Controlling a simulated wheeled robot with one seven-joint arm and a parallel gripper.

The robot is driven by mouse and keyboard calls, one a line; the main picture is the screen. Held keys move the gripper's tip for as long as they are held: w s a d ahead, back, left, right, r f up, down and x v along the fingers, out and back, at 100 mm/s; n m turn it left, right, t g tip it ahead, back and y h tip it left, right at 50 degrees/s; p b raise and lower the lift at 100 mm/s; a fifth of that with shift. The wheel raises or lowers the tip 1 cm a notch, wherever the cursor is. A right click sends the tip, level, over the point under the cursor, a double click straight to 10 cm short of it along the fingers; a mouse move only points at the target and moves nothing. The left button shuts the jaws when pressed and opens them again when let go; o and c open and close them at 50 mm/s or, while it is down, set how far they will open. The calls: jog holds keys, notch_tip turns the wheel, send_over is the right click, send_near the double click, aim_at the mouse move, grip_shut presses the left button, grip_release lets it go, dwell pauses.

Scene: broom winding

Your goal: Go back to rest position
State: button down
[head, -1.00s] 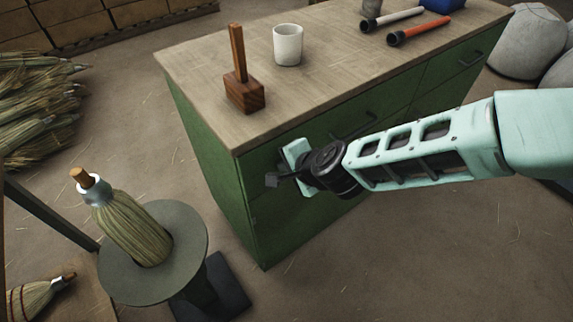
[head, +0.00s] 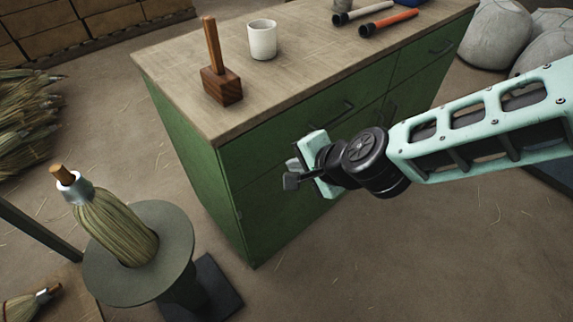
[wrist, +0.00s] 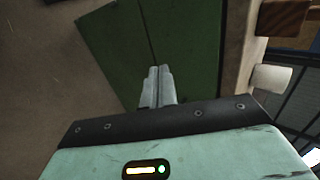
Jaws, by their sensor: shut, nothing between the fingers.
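My gripper (head: 292,174) is in the middle of the head view, in front of the green cabinet (head: 240,210) and below the level of its wooden top. In the wrist view its two grey fingers (wrist: 158,88) lie side by side, shut, with nothing between them. The cabinet's green panels (wrist: 120,50) show beyond the fingertips. My arm reaches in from the right side of the head view. I cannot tell how far the fingertips are from the cabinet.
A wooden mallet (head: 222,86), a white mug (head: 262,40) and tools with dark ends (head: 388,24) are on the cabinet top. A broom head (head: 115,228) leans on a round grey stand (head: 175,270) at left. Bare floor (head: 400,270) lies at lower right.

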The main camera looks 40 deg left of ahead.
jog(key=shift+d+r, duration=0.45)
jog(key=shift+d, duration=0.1)
jog(key=s+d+r+n+h+p, duration=0.1)
jog(key=d+r, duration=0.4)
jog(key=d, duration=0.8)
jog(key=s+d+r+n+h+p, duration=0.2)
jog(key=s+d+r+n+h, duration=0.1)
jog(key=d, duration=1.1)
jog(key=s+d+r+n+h+p, duration=0.1)
jog(key=d+r+n+h, duration=0.3)
jog(key=d+r, duration=0.4)
jog(key=s+d, duration=0.1)
jog(key=d, duration=0.4)
jog(key=shift+d+g+h, duration=0.2)
jog(key=shift+g+h, duration=0.1)
jog(key=shift+h, duration=0.1)
jog(key=shift+s+a+n, duration=0.1)
jog(key=shift+n, duration=0.2)
